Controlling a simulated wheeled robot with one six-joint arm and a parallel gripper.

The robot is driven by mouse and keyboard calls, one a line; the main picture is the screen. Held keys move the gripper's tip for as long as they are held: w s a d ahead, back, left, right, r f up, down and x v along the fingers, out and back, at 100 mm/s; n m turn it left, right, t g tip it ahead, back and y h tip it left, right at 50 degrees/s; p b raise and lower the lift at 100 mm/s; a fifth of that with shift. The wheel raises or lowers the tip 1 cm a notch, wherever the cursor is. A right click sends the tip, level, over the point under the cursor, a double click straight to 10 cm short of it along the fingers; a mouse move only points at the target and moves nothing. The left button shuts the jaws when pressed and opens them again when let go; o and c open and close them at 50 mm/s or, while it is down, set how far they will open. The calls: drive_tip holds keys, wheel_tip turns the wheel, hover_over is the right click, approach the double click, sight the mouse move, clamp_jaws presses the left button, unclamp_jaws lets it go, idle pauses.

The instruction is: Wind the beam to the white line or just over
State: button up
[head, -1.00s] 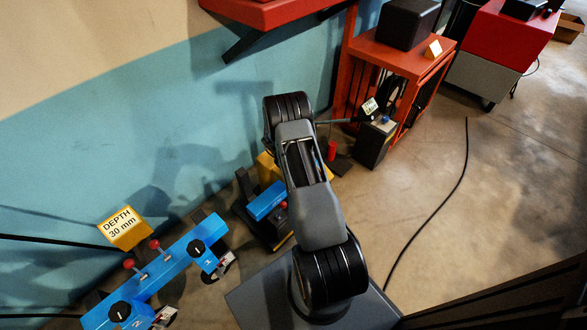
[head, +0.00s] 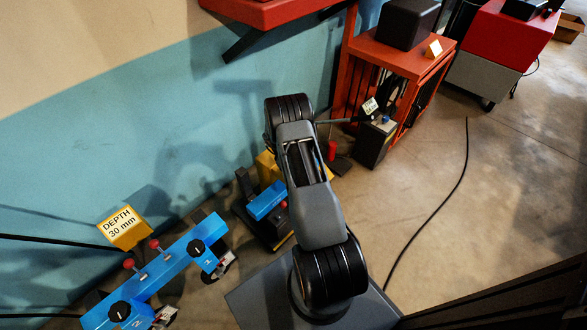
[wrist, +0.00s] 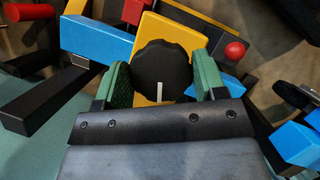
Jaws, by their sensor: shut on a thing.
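In the wrist view a black ridged knob (wrist: 160,64) with a white pointer mark sits in front of a yellow plate (wrist: 186,30). My gripper (wrist: 162,82) has its green pads on either side of the knob and is shut on it. A blue bar (wrist: 95,40) lies left of the knob; I cannot tell whether it is the beam. In the head view my arm hides the gripper and the knob. A blue part (head: 267,200) shows left of my arm. I cannot make out the white line the beam is measured against.
A longer blue bar (head: 165,262) with black dials and red-topped levers stands at lower left, by a yellow "DEPTH 30 mm" sign (head: 124,227). An orange-red stand (head: 395,58) is at the back. A black cable (head: 455,190) crosses otherwise open floor at right.

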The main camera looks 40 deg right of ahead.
drive_tip(key=o, duration=0.7)
drive_tip(key=shift+s+d, duration=0.1)
drive_tip(key=shift+d, duration=0.1)
drive_tip(key=shift+o, duration=1.1)
drive_tip(key=shift+a, duration=0.15)
drive_tip(key=p+v, duration=0.3)
drive_tip(key=v, duration=1.1)
drive_tip(key=shift+p, duration=0.4)
drive_tip(key=shift+a+f, duration=0.1)
drive_tip(key=shift+f, duration=0.05)
